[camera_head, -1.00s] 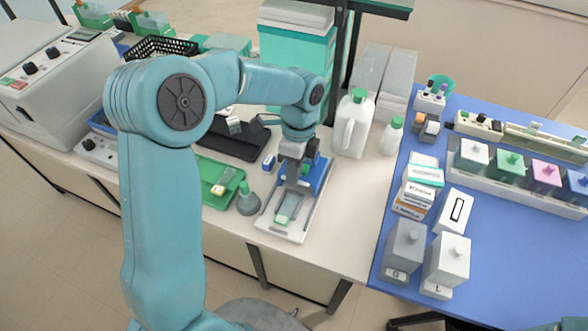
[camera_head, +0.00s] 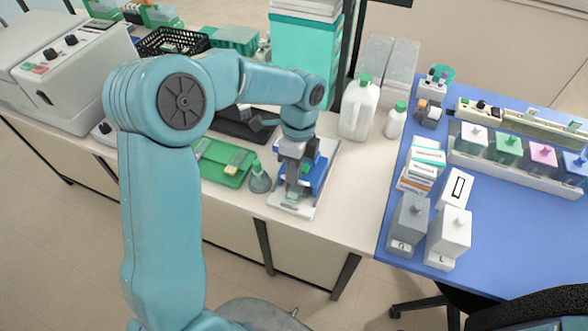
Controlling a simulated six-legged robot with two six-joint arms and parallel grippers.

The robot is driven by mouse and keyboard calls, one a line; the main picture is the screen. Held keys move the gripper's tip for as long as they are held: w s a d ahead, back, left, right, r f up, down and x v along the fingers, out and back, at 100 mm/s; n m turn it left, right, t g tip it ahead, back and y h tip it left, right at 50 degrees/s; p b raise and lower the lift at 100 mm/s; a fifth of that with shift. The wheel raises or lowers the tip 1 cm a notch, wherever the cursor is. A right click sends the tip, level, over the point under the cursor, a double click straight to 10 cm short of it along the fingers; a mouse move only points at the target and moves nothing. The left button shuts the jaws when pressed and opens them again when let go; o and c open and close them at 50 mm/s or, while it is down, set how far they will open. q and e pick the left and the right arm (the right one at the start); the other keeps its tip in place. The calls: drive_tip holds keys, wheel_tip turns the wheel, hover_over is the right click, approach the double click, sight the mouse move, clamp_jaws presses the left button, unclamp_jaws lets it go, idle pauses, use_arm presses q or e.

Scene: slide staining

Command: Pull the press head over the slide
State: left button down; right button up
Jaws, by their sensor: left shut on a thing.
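The slide press stands near the bench's front edge, with a white base (camera_head: 312,209) and a blue upper part (camera_head: 318,176). My left gripper (camera_head: 291,178) comes down onto it from above, shut on the press head. The head is mostly hidden by the gripper and sits over the front part of the base. A small pale green patch, seemingly the slide (camera_head: 292,196), shows just below the gripper and is largely covered. My right gripper is not in view.
A green tray (camera_head: 215,174) and a grey-green flask (camera_head: 260,180) stand close left of the press. A white jug (camera_head: 357,112) and a small bottle (camera_head: 395,121) stand behind right. The bench right of the press is clear up to the blue mat (camera_head: 490,235).

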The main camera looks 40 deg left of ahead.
use_arm(q)
drive_tip(key=shift+s+d+f, duration=0.1)
drive_tip(key=shift+s+f, duration=0.15)
drive_tip(key=shift+s, duration=0.1)
drive_tip(key=c, duration=1.2)
unclamp_jaws()
drive_tip(key=shift+r, duration=0.15)
drive_tip(key=shift+w, duration=0.1)
drive_tip(key=shift+w+r, duration=0.15)
drive_tip(key=v, duration=1.6)
